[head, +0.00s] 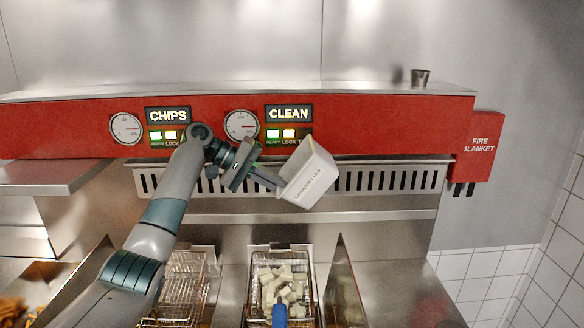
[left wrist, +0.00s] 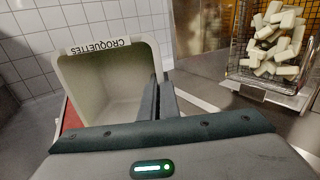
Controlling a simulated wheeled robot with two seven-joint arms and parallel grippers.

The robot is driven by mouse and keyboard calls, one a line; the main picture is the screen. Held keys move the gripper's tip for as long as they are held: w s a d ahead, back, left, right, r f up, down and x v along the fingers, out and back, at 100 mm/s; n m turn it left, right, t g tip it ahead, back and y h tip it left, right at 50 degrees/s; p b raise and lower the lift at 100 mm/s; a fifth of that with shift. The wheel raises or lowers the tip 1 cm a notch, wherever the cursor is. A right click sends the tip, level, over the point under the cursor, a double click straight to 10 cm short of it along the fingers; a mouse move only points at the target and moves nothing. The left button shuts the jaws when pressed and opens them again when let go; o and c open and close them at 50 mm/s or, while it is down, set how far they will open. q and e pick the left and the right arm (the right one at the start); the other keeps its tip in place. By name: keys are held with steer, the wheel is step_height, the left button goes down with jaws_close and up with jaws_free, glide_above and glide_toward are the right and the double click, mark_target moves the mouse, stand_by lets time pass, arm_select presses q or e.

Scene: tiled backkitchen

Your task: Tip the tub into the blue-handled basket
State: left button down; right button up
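The white tub (head: 308,174), labelled CROQUETTES, is tilted in the air in front of the red panel. My left gripper (head: 276,183) is shut on its wall. In the left wrist view the inside of the tub (left wrist: 105,90) looks empty, and the gripper fingers (left wrist: 158,102) pinch its right side. The blue-handled basket (head: 309,280) is below the tub, with its blue handle (head: 279,316) toward me. Several pale croquettes (head: 283,284) lie in it; they also show in the left wrist view (left wrist: 276,40). My right gripper is out of view.
A second wire basket (head: 186,275) stands to the left of the blue-handled one. An upright metal divider (head: 343,285) stands on the right. A small metal cup (head: 420,77) sits on the ledge above the red panel. The counter at right (head: 400,285) is clear.

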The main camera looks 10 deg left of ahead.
arm_select(q)
step_height(320, 180, up, 2)
steer(key=y+p, duration=0.1)
steer(key=p, duration=0.2)
steer(key=shift+r+y, duration=0.15)
steer(key=shift+y, duration=0.25)
steer(key=shift+a+r+y+b, duration=0.1)
steer(key=shift+y+b, duration=0.3)
steer(key=shift+b, duration=0.05)
steer(key=shift+r+g+y, duration=0.4)
steer(key=shift+r+y, duration=0.4)
steer(key=shift+y, duration=0.4)
steer(key=shift+a, duration=0.15)
steer(key=shift+r+y, duration=0.7)
steer(key=shift+y, duration=0.3)
steer(key=y, duration=0.1)
steer(key=r+g+y, duration=0.1)
steer(key=y, duration=0.1)
steer(key=shift+s+a+r, duration=0.1)
steer(key=shift+s+r, duration=0.05)
steer(key=shift+a+y, duration=0.2)
steer(key=shift+y, duration=0.1)
